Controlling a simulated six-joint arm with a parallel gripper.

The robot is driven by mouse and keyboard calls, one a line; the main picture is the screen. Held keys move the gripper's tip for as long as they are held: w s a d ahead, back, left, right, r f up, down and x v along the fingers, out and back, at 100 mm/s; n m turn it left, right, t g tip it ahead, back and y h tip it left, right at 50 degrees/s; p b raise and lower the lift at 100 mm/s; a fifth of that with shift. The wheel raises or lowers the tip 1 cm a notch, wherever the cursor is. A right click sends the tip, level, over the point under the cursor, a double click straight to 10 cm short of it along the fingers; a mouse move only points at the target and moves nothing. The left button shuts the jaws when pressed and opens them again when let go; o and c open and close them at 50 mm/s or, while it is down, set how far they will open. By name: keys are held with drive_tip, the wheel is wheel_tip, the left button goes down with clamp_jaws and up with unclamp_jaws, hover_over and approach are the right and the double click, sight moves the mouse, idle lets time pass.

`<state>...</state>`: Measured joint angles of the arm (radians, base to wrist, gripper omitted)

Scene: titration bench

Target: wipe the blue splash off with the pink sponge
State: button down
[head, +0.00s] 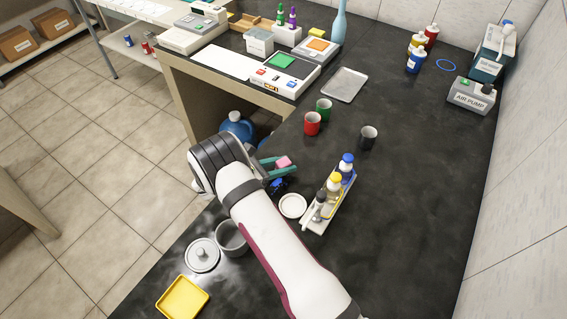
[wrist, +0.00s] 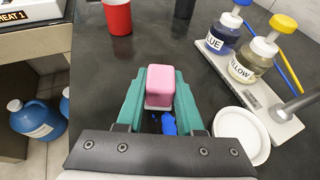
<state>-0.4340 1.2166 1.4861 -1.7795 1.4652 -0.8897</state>
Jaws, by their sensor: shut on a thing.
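The pink sponge (wrist: 160,84) is a small rounded block held between the green fingers of my gripper (wrist: 161,92). In the head view the sponge (head: 284,162) shows at the end of my gripper (head: 281,164). The blue splash (wrist: 167,125) lies on the dark bench just behind the sponge, between the fingers in the wrist view, partly hidden by my gripper. It also shows in the head view (head: 277,185) beside the gripper. I cannot tell whether the sponge touches the bench.
A white dish (head: 292,206) and a rack (head: 318,216) with blue and yellow bottles stand right of the splash. Red (head: 312,124), green (head: 324,110) and black (head: 368,138) cups stand farther back. The bench's edge is close on the left.

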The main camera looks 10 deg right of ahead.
sight(283, 162)
drive_tip(key=shift+f, duration=0.8)
drive_tip(key=shift+s+a, duration=2.65)
drive_tip(key=shift+s, duration=0.05)
drive_tip(key=shift+w+d+r, duration=0.15)
drive_tip(key=shift+w+d, duration=1.25)
drive_tip(key=shift+w, duration=0.05)
drive_tip(key=shift+w+d, duration=1.25)
drive_tip(key=shift+d, duration=0.05)
drive_tip(key=shift+r, duration=2.9)
drive_tip(key=shift+r, duration=1.5)
